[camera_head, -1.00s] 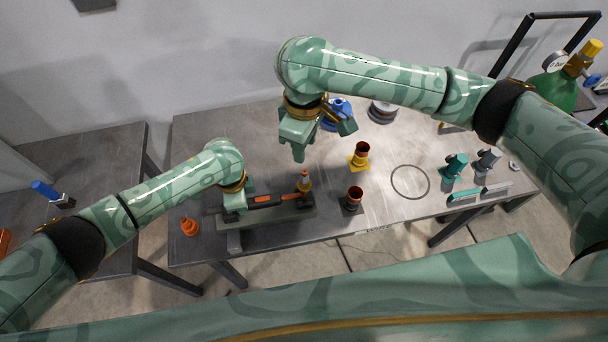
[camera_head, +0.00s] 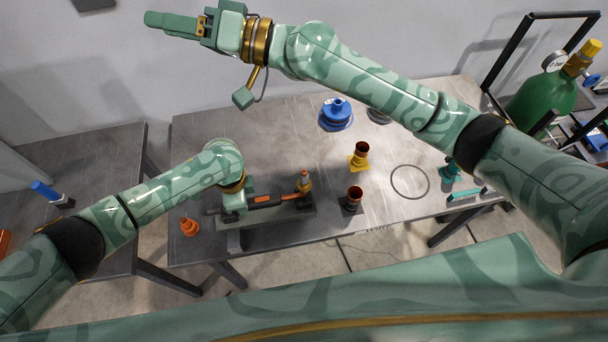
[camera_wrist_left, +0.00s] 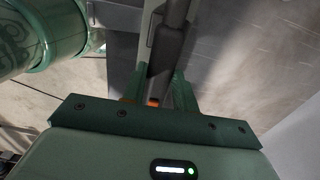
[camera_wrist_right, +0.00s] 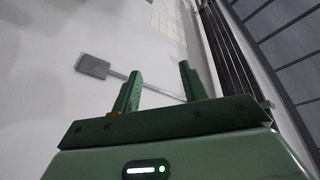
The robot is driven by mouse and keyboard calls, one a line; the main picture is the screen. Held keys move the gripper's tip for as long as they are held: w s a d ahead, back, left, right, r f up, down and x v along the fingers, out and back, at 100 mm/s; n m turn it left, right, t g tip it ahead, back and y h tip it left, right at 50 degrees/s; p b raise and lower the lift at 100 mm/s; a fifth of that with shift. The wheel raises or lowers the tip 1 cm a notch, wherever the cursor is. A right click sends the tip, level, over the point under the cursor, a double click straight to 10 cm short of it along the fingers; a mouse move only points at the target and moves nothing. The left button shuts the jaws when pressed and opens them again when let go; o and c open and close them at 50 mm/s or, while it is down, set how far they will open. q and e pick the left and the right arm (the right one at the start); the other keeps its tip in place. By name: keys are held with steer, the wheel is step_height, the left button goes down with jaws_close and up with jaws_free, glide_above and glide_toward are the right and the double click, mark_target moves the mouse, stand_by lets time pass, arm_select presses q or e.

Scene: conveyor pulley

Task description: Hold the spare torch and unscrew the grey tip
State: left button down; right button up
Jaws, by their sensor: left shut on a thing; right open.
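The torch (camera_head: 268,200) is a dark tool with an orange section, lying along a grey stand (camera_head: 285,216) at the front of the table. My left gripper (camera_head: 236,208) is shut on its body. The dark torch body also shows between the fingers in the left wrist view (camera_wrist_left: 168,45). A small orange-brown piece (camera_head: 304,184) stands at the torch's right end; I cannot make out a grey tip there. My right gripper (camera_head: 172,22) is raised high at the upper left, far from the torch. In the right wrist view its fingers (camera_wrist_right: 158,80) are apart and empty.
Yellow-based (camera_head: 360,157) and dark-based (camera_head: 353,198) cups stand right of the torch. A blue flanged part (camera_head: 336,114) is behind them, an orange cone (camera_head: 189,226) at the left front. A green gas cylinder (camera_head: 540,105) stands at right. The table's left rear is clear.

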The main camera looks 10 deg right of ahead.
steer(key=w+d+m+t+h, duration=1.2)
steer(key=d+m+t+h, duration=0.2)
steer(key=m+h, duration=0.3)
steer(key=d+f+m+g+h, duration=0.4)
steer(key=d+f+m+h, duration=0.1)
steer(key=d+f, duration=0.15)
steer(key=m+g+y, duration=0.1)
steer(key=g+y, duration=0.2)
steer(key=g, duration=1.3)
glide_above(304, 172)
step_height(304, 172, down, 18)
steer(key=shift+f, duration=0.15)
step_height(304, 172, down, 11)
